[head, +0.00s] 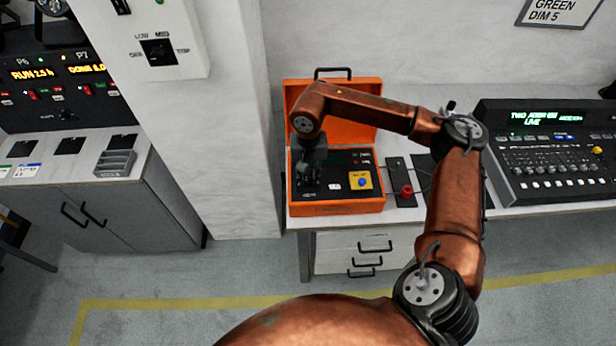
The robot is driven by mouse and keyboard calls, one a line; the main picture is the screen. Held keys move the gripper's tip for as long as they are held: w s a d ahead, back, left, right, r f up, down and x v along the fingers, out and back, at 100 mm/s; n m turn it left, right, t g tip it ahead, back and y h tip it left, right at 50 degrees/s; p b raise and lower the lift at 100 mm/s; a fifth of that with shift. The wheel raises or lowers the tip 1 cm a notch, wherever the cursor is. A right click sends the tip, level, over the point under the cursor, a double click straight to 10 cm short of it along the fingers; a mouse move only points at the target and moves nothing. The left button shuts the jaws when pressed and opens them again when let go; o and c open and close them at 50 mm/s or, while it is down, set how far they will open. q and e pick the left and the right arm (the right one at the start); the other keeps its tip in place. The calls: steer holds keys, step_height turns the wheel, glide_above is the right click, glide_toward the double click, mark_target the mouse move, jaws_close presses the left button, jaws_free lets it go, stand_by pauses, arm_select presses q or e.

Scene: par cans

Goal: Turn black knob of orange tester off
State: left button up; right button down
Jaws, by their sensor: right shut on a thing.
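The orange tester (340,208) is an open orange case with its lid up at the back, on a white bench. Its dark panel has small indicator lights and a yellow plate (359,181) with a blue button. My right arm reaches over the tester from the right. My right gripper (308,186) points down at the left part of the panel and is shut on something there. The black knob is hidden behind the gripper, so its setting cannot be read. My left gripper is not in view.
A black box with a red knob (407,191) stands right of the tester. A mixing console (550,150) is farther right. A grey pillar (225,130) with a selector box (157,52) rises on the left. A drawer unit (365,248) is below the bench.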

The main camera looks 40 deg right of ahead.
mark_target(308, 180)
steer(key=shift+w+r, duration=0.1)
stand_by(0.3)
steer(key=c, duration=1.7)
jaws_free()
steer(key=shift+c, duration=0.2)
step_height(308, 180, up, 12)
